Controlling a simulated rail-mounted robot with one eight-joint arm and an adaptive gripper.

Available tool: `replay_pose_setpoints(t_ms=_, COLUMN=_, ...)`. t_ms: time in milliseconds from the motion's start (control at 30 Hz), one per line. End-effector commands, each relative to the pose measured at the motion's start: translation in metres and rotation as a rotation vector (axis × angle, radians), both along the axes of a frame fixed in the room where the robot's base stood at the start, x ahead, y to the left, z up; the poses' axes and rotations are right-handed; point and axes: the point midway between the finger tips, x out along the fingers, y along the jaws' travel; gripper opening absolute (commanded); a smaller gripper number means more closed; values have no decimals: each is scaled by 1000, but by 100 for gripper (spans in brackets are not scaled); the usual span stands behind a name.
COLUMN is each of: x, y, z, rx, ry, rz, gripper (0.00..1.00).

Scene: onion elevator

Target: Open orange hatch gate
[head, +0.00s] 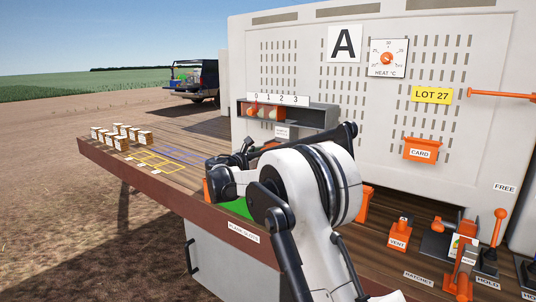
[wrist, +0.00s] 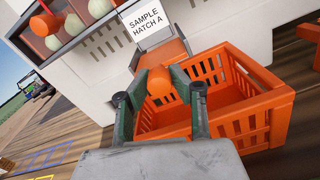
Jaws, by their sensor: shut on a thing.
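The orange hatch gate (wrist: 160,52) is on the white wall in the wrist view, just below the SAMPLE HATCH A label (wrist: 146,23). An orange rounded handle (wrist: 160,84) sticks out from it toward me. My gripper (wrist: 160,95) has its two dark green fingers on either side of this handle and is shut on it. In the head view my gripper (head: 245,152) is small and partly covered by my own arm, close to the wall under the label (head: 283,132). Most of the hatch is hidden there.
An orange basket (wrist: 272,97) sits under the hatch, close around my fingers. Above the hatch is a shelf (head: 318,115) with onions behind numbers. Small boxes (head: 123,143) stand on the left of the wooden table. Orange levers and a VENT part (head: 399,236) stand at right.

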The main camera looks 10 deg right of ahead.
Motion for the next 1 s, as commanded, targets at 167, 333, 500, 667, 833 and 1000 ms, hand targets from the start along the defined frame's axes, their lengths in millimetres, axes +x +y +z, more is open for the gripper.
replay_pose_setpoints(t_ms=167, x=0, y=0, z=0, rx=0, ry=0, rz=0, gripper=0)
replay_pose_setpoints(t_ms=333, x=0, y=0, z=0, rx=0, ry=0, rz=0, gripper=40)
replay_pose_setpoints(t_ms=500, x=0, y=0, z=0, rx=0, ry=0, rz=0, gripper=40)
replay_pose_setpoints(t_ms=667, x=-2, y=2, z=0, rx=0, ry=0, rz=0, gripper=40)
replay_pose_setpoints(t_ms=833, x=-16, y=18, z=1, rx=0, ry=0, rz=1, gripper=40)
replay_pose_setpoints(t_ms=1000, x=-40, y=43, z=1, rx=0, ry=0, rz=2, gripper=40)
